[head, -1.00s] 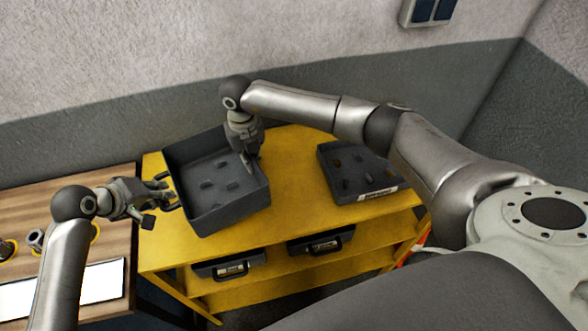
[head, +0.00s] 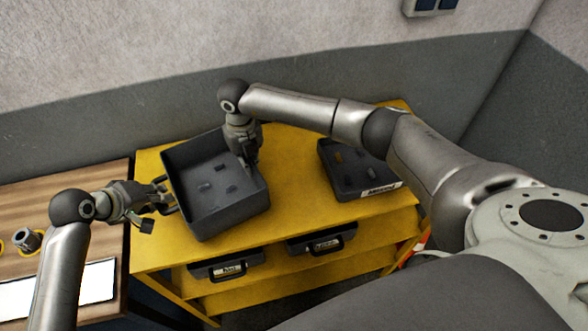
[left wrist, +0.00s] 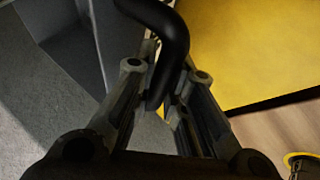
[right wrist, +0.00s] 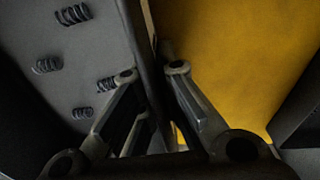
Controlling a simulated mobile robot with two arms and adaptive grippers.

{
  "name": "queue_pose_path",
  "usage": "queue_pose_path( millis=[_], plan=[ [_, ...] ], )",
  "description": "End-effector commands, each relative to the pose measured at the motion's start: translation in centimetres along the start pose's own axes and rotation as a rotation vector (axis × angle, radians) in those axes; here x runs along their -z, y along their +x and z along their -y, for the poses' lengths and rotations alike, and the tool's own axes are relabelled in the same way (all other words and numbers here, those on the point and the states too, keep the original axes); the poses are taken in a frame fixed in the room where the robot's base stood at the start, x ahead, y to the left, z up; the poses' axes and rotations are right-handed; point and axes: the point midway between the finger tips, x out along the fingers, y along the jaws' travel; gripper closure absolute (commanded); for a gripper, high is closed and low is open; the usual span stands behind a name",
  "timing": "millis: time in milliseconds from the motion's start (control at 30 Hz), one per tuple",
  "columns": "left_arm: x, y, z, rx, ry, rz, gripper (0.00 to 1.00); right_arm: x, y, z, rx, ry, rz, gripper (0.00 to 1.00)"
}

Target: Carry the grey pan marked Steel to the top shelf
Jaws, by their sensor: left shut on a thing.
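A deep grey pan (head: 252,196) with several small coiled parts inside is over the left part of the yellow shelf unit's top (head: 290,190). Whether it touches the top is unclear, and no label shows on it. My left gripper (head: 168,193) is shut on its black handle (left wrist: 168,45) at the left side. My right gripper (head: 250,160) is at the pan's far right side, its fingers closed on either side of the pan's wall (right wrist: 145,60).
Another grey pan (head: 345,182) with a white label stands right on the yellow top. Two labelled dark pans (head: 228,268) (head: 322,243) sit on the shelf below. A wooden table (head: 60,185) with metal parts adjoins on the left. The yellow top is bare between the upper pans.

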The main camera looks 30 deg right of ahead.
Motion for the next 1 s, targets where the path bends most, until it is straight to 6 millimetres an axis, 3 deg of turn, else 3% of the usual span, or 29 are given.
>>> queue_pose_path(
  millis=[200,233,400,767,1000],
  plan=[
    [-0.4,1.1,0.9,0.002,0.0,-0.002,1.0,0.0,1.4,0.2,0.003,0.003,0.0,1.0],
    [-0.3,1.0,0.9,0.002,0.0,-0.002,0.86,0.0,1.4,0.2,0.003,0.003,0.0,0.95],
    [-0.3,0.9,0.7,0.002,-0.001,-0.001,0.66,0.0,1.2,0.1,0.003,0.002,0.0,0.74],
    [-0.3,0.6,0.6,0.0,0.0,-0.001,0.66,0.0,1.1,0.0,0.0,0.0,0.0,0.73],
    [-0.3,-2.6,0.7,0.001,0.002,-0.003,0.66,0.0,1.1,0.0,0.0,0.0,0.0,0.73]
  ],
)
